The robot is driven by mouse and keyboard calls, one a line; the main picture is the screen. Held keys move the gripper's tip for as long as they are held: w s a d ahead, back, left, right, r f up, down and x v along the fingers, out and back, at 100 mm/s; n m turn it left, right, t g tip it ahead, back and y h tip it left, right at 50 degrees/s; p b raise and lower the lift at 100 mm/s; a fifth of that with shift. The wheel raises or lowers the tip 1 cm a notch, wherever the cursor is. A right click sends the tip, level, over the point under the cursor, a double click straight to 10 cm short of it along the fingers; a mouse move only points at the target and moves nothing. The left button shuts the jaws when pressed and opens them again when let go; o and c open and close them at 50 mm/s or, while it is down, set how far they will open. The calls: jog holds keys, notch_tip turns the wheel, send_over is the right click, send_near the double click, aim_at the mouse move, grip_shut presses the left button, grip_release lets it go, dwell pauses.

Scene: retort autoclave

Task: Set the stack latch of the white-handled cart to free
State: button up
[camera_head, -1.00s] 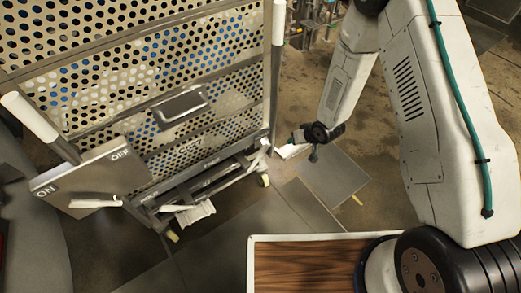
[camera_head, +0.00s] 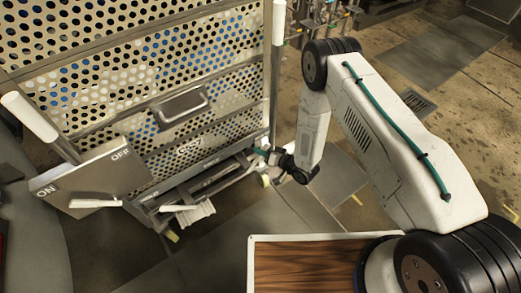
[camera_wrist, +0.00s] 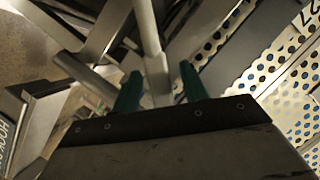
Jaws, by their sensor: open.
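The white-handled cart (camera_head: 277,90) is a perforated metal cage with white grips on its posts, at the left of the head view. My gripper (camera_wrist: 160,78) has its green fingers apart in the wrist view. A grey bar (camera_wrist: 153,62) shows between the fingertips; I cannot tell whether they touch it. In the head view my gripper is at the cart's lower right corner, its fingers partly hidden. I cannot clearly make out which part is the stack latch. A plate (camera_wrist: 15,140) with partly cut lettering shows at the wrist view's left edge.
A plate marked ON and OFF (camera_head: 95,178) with a white lever (camera_head: 95,203) is on the cart's left side. A wood-topped surface (camera_head: 310,266) with a pale rim lies at the front. Open floor (camera_head: 225,225) lies between it and the cart.

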jog(key=shift+x, duration=0.9)
grip_shut()
